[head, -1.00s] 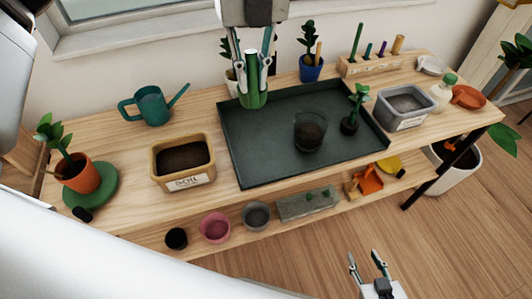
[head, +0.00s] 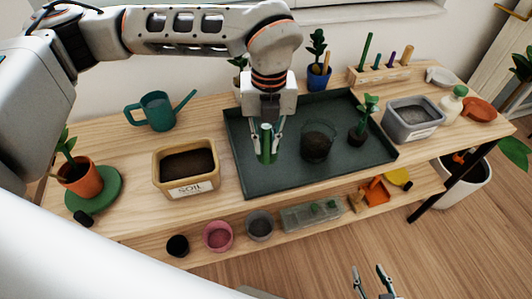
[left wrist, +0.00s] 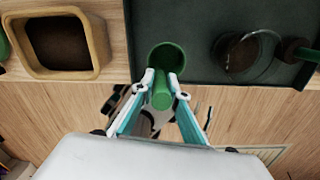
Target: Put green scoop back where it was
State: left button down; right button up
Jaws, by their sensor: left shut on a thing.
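My left gripper (head: 266,135) is shut on the green scoop (head: 267,155) over the left part of the dark tray (head: 270,180). In the left wrist view, the scoop's handle lies between the fingers and its round cup (left wrist: 167,56) overlaps the tray's edge in the picture. I cannot tell whether the scoop touches the tray. My right gripper (head: 369,271) is open and empty, low in the head view, in front of the bench.
The soil bin (head: 188,192) stands left of the tray. A glass of soil (head: 317,147) and a seedling (head: 357,134) stand in the tray. A grey bin (head: 412,132) is at its right, and a tool rack (head: 380,72) with upright tools stands behind.

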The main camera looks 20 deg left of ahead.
aim_at(266, 155)
pick_arm(q)
notch_tip(266, 155, down, 4)
jog(key=shift+r, duration=0.2)
jog(key=shift+f, duration=0.45)
jog(key=shift+f, duration=0.1)
jog(key=c, duration=2)
grip_release()
jog(key=shift+f, duration=0.1)
jog(key=r, duration=1.2)
jog(key=shift+d+r, duration=0.2)
jog(key=shift+r, duration=0.05)
